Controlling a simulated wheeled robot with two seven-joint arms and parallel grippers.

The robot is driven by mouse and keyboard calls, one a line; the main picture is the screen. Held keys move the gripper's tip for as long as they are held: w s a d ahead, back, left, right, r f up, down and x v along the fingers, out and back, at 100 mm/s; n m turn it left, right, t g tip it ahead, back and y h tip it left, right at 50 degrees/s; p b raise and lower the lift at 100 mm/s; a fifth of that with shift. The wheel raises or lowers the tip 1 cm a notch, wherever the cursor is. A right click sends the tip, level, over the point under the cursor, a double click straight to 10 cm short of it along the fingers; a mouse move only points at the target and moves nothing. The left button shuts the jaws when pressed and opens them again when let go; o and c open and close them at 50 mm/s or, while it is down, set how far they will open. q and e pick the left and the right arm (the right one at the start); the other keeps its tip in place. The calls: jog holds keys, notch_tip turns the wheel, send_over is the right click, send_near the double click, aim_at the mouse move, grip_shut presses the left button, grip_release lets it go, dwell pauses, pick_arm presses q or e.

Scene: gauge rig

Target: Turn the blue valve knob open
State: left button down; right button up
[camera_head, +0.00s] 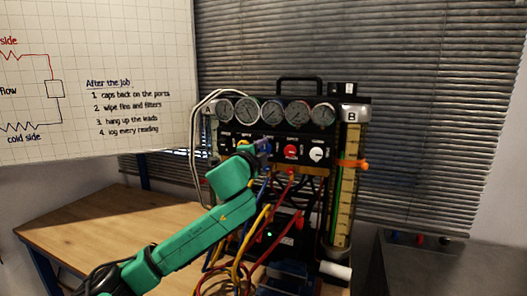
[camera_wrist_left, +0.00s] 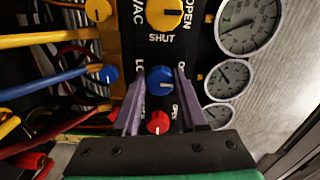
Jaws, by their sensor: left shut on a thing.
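The blue valve knob (camera_wrist_left: 160,80) shows in the left wrist view on the black front panel, with panel lettering on both sides of it. My left gripper (camera_wrist_left: 158,84) has its two purple fingers on either side of this knob and is shut on it. In the head view my green left arm reaches up to the panel, and the gripper (camera_head: 260,147) is at the left part of the knob row. There the hand and fingers mostly hide the blue knob. The knob's exact turn angle is hard to tell. My right gripper is in neither view.
A yellow knob (camera_wrist_left: 164,13) and a red knob (camera_wrist_left: 158,122) flank the blue one. Dial gauges (camera_head: 272,112) line the panel top. Yellow, blue and red hoses (camera_head: 250,235) hang close below the hand. The wooden bench (camera_head: 95,225) is clear at left.

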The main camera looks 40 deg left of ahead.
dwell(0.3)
pick_arm(q)
jog(key=shift+c, duration=2.2)
grip_release()
jog(key=shift+s+d+f+b, duration=0.1)
jog(key=shift+s+f+b, duration=0.15)
jog(key=shift+s+b, duration=0.25)
jog(key=b+v, duration=0.6)
jog(key=v, duration=0.7)
jog(key=shift+s+d+r, duration=0.2)
